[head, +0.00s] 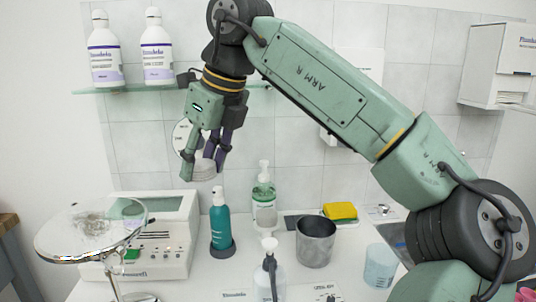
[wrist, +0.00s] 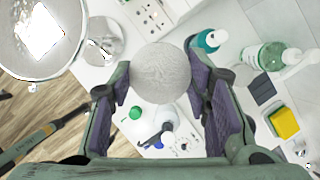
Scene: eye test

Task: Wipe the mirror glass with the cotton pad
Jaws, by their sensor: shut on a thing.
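My gripper (head: 204,166) is shut on the round, whitish cotton pad (head: 204,172), above the counter and to the right of the mirror. In the wrist view the pad (wrist: 160,72) sits between the two purple-lined fingers of my gripper (wrist: 160,82). The round mirror glass (head: 70,238) stands tilted on a stand at the lower left, with a greyish smudged patch near its middle. It also shows at the upper left of the wrist view (wrist: 25,60), with a bright reflection. The pad and mirror are apart.
A teal bottle (head: 220,228) stands below my gripper, with a green-labelled pump bottle (head: 264,200) behind it. A white device (head: 165,255) is behind the mirror. A grey metal cup (head: 315,243) and yellow sponge (head: 340,211) are to the right. A glass shelf (head: 130,88) holds two bottles.

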